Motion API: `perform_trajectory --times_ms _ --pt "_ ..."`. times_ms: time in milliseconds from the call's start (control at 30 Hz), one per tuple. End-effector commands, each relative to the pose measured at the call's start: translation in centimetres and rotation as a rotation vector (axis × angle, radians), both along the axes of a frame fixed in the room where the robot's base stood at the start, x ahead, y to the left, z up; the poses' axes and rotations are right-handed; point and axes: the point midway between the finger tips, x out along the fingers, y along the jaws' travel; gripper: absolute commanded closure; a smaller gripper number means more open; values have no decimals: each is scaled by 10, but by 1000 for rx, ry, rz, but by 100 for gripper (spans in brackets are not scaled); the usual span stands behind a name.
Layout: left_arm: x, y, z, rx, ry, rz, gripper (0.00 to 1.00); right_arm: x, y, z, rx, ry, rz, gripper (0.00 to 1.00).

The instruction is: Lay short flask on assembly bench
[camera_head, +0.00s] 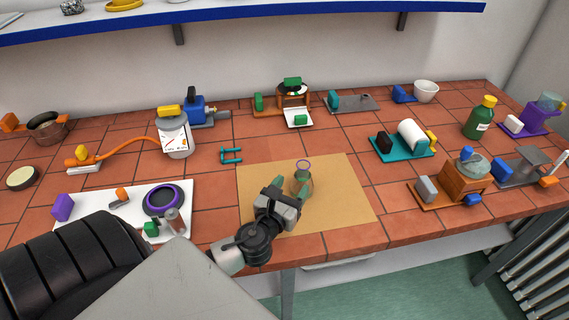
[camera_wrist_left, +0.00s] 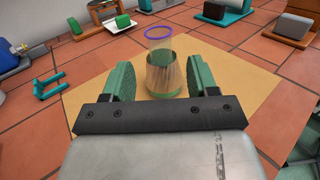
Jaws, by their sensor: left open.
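The short flask (camera_head: 302,178) is a small see-through vessel with a purple ring at its rim. It stands upright on the tan mat (camera_head: 345,195) on the red-tiled assembly bench (camera_head: 225,185). In the left wrist view the flask (camera_wrist_left: 161,65) shows its purple rim and a green base. My left gripper (camera_head: 290,192) is open, its green fingers on either side of the flask's lower part. The wrist view shows the flask between or just beyond the fingertips (camera_wrist_left: 160,82); whether they touch it I cannot tell. My right gripper is not in view.
A teal bracket (camera_head: 231,155) lies left of the mat. A white board (camera_head: 95,215) with a dark ring stands at the left. A teal-based roller device (camera_head: 405,145) and a wooden grinder (camera_head: 462,180) stand to the right. The mat's right part is clear.

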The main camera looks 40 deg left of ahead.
Motion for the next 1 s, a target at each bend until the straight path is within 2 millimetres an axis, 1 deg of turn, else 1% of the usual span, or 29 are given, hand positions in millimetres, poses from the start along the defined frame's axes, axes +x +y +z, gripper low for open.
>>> perform_trajectory --times_ms 33,100,200,300,1000 --pt "-10 -2 -2 -1 2 -1 41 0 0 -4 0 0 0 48" --pt "-20 -4 -3 -1 3 0 41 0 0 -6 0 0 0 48" --pt "-30 -6 -1 0 1 0 41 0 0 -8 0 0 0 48" --pt "-34 -7 0 -1 0 0 41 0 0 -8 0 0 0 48" --pt "-35 -8 0 -1 0 0 41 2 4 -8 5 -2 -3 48"
